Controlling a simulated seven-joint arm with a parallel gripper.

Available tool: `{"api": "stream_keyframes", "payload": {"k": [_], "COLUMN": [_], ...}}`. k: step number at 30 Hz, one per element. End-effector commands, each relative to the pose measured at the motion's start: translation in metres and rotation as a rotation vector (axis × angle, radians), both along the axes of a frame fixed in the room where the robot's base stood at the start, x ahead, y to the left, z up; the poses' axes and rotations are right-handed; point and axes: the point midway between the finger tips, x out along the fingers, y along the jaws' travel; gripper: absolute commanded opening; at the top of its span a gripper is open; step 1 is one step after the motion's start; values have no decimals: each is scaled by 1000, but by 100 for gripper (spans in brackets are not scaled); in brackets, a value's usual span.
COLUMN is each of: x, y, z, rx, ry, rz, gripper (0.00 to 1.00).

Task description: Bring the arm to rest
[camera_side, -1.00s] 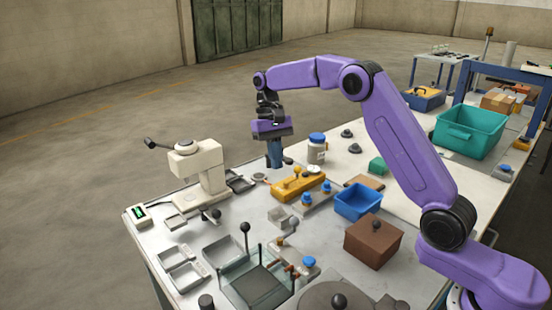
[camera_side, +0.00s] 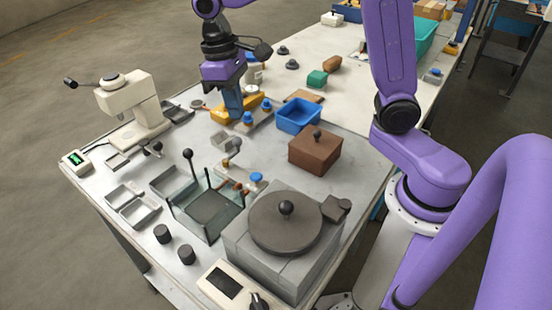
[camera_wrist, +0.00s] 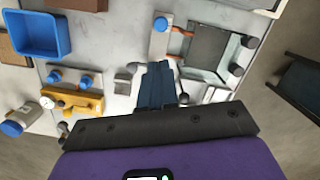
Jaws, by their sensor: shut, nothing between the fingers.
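My gripper (camera_side: 237,118) hangs over the work table (camera_side: 340,85), its dark blue fingers pointing down and pressed together with nothing between them. In the side view it overlaps the yellow fixture (camera_side: 222,115); I cannot tell its exact height above the table. In the wrist view my gripper (camera_wrist: 158,66) is also shut and empty, seen over bare table between the yellow fixture (camera_wrist: 88,104) and the glass-walled tank (camera_wrist: 222,50). Part of my upper arm is cut off by the top of the side view.
A grey furnace with a round dark lid (camera_side: 270,225) stands at the near end. A brown lidded box (camera_side: 312,155), a blue bin (camera_side: 298,117) and a white press (camera_side: 125,98) stand around. A teal bin (camera_side: 425,40) is at the far right.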

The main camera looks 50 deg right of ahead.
Motion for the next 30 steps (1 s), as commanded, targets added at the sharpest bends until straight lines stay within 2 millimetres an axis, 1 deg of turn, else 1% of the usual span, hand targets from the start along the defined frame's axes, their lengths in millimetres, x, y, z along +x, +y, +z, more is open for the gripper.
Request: {"api": "stream_keyframes", "payload": {"k": [1,8,14,18,21,24,27,30], "x": [-16,-83,-141,-179,-201,-217,-226,-230], "y": [-1,-8,-24,-40,-51,-60,-66,-68], "z": [1,-4,-13,-21,-28,-33,-36,-38], "rx": [5,27,52,72,85,94,101,104], "ry": [-11,-55,-90,-113,-128,-138,-143,-146], "rz": [46,247,421,541,617,673,707,724], "gripper": [0,0,0,0,0,0,0,0]}}
